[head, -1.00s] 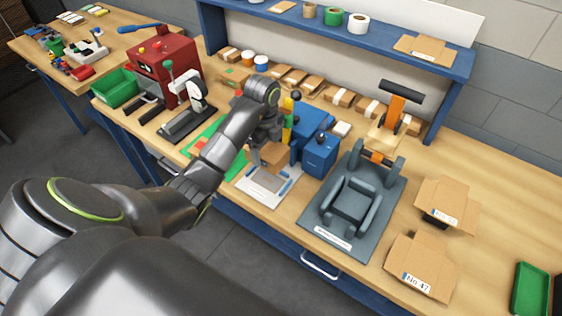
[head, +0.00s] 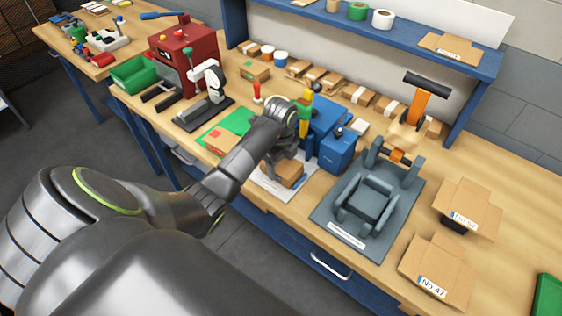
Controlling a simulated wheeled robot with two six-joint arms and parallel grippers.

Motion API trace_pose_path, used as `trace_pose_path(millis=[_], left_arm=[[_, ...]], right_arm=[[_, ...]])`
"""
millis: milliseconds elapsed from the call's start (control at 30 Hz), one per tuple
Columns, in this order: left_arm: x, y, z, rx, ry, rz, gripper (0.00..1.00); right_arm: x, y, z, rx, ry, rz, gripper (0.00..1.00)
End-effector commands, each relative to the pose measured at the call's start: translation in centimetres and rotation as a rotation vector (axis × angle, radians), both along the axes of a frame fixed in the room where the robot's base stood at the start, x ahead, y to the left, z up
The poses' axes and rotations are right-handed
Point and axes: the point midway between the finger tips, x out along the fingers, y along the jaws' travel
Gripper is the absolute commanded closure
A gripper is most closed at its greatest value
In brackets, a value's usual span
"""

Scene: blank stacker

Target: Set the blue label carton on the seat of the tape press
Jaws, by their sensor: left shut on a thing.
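My left gripper (head: 283,153) is shut on a small brown carton (head: 290,173). The carton is over a white sheet (head: 272,186) near the bench's front edge. I cannot tell whether it touches the sheet, and no blue label can be made out on it. The tape press is the grey fixture on a dark plate (head: 330,215), to the right of the gripper. Its seat (head: 369,199) is a grey cradle that looks empty. An orange lever (head: 420,105) with a black handle stands behind it. My right gripper is not in view.
Open cartons, one marked No 47 (head: 436,268), are right of the press. A carton with a red label (head: 219,143) sits on a green mat (head: 239,121) at left. A blue shelf (head: 400,45) spans the back.

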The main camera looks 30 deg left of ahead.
Motion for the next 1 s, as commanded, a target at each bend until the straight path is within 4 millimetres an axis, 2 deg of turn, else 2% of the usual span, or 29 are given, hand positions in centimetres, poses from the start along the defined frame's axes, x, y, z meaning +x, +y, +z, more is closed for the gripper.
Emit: trace_pose_path(millis=[133,300,333,467,867,1000], left_arm=[[0.1,0.0,0.0,0.001,-0.002,0.000,0.54],[0.0,0.0,-0.4,0.001,-0.001,0.000,0.54],[0.1,0.0,-0.3,0.001,-0.001,0.000,0.27],[0.0,0.0,-0.3,0.001,-0.001,0.000,0.10],[0.1,0.0,0.3,0.002,-0.004,0.000,0.09],[0.2,0.1,2.4,0.002,-0.009,-0.002,0.09]], right_arm=[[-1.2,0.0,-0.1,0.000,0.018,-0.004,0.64],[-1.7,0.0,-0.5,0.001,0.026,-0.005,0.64],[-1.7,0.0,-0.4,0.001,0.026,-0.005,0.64],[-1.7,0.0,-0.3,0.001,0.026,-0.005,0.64],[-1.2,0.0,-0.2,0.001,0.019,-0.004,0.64],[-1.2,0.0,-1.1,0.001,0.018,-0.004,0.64]])
